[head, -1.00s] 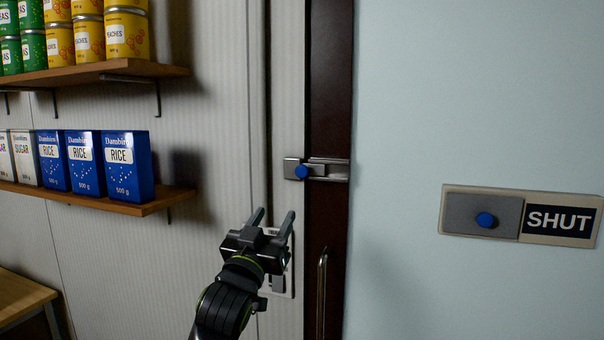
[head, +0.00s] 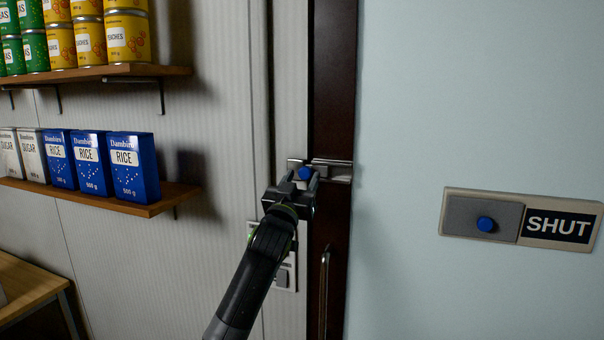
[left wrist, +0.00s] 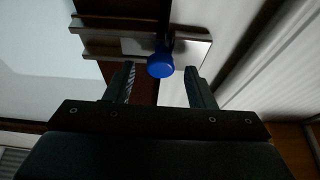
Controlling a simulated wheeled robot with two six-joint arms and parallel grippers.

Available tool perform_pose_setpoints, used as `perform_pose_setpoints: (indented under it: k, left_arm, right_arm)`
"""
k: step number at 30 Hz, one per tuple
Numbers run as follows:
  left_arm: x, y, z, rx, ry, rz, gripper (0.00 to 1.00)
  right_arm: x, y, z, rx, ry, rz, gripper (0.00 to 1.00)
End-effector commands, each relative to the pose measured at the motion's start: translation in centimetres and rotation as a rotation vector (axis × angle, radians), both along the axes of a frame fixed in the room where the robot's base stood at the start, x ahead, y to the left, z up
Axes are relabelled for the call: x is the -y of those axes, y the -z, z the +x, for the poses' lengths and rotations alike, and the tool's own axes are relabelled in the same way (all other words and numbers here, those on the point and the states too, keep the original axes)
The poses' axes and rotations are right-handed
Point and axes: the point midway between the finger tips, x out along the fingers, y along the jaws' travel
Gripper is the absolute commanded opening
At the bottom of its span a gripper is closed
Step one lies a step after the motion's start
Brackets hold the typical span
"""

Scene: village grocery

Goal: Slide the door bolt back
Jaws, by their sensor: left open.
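The door bolt (head: 333,171) is a metal bar in rails across the edge of the dark door frame. Its round blue knob (head: 305,173) is at the bolt's left end in the head view. My left gripper (head: 304,180) is raised to the bolt, and its fingers partly cover the plate. In the left wrist view the gripper (left wrist: 158,85) is open, with the blue knob (left wrist: 160,64) between and just beyond its two fingertips. A gap shows on each side of the knob. My right gripper is in neither view.
A vertical door handle (head: 325,290) is below the bolt. A wall switch plate (head: 290,275) is behind my left arm. A sliding sign (head: 558,225) reading SHUT has its own blue knob. Shelves with rice packs (head: 134,165) and cans are at left.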

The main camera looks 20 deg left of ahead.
Motion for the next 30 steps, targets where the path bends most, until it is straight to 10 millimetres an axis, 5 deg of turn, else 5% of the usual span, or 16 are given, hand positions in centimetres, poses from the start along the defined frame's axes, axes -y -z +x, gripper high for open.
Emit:
perform_pose_setpoints:
  k: [14,25,30]
  left_arm:
    - [0.05,-0.29,0.8,0.0,0.001,-0.001,0.48]
    - [0.04,-0.28,0.78,0.0,0.001,0.0,0.0]
    - [0.11,-0.24,0.79,0.0,0.001,-0.001,0.0]
  right_arm:
    - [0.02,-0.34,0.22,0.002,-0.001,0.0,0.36]
    - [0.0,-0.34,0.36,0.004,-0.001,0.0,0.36]
    - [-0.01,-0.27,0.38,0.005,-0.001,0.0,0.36]
